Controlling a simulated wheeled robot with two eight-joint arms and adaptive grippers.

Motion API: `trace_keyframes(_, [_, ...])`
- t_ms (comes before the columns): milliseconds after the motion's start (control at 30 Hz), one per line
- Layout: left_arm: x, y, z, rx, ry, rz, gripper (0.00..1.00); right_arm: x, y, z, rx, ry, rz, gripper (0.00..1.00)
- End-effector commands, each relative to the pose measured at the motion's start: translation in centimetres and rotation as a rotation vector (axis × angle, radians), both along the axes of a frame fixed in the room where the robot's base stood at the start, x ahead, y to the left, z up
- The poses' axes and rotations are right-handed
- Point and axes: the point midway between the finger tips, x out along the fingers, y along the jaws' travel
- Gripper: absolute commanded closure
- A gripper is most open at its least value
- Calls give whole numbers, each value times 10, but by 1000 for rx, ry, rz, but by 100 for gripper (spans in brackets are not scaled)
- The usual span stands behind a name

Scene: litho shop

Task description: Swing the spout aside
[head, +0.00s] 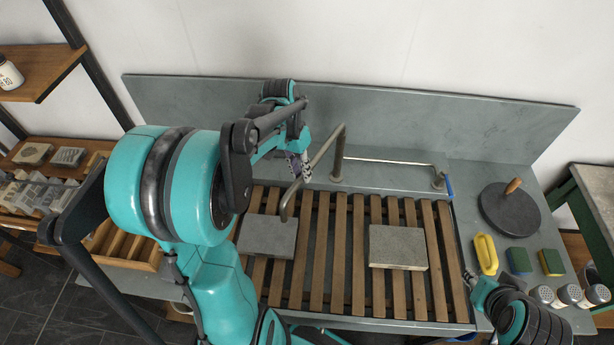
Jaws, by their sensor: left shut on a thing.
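The spout (316,162) is a bent metal pipe rising from a post at the back of the sink. It reaches toward the front left, and its downturned end hangs over the wooden slats near the left grey stone. My left gripper (299,168) is at the spout's left side, shut on the spout; my own arm partly hides the fingers.
Two grey stone slabs, left (268,236) and right (397,246), lie on the slatted rack (340,270). A thin metal pipe (390,163) runs along the back. A round dark disc (510,212), yellow brush (486,253), sponges (551,262) and shakers (569,293) stand at right.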

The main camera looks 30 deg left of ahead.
Motion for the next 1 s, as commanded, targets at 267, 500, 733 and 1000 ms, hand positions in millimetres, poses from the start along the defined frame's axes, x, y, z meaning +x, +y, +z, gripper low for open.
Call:
trace_keyframes(267, [11,58,-2,1,1,-255,100,0,0,-9,0,0,0,67])
trace_keyframes(500, [32,109,-1,1,0,-482,100,0,0,-13,0,0,0,67])
trace_keyframes(733, [58,147,-1,2,-1,-671,100,0,0,-13,0,0,0,67])
trace_keyframes(1000, [83,173,0,2,-3,-819,100,0,0,-11,0,0,0,67])
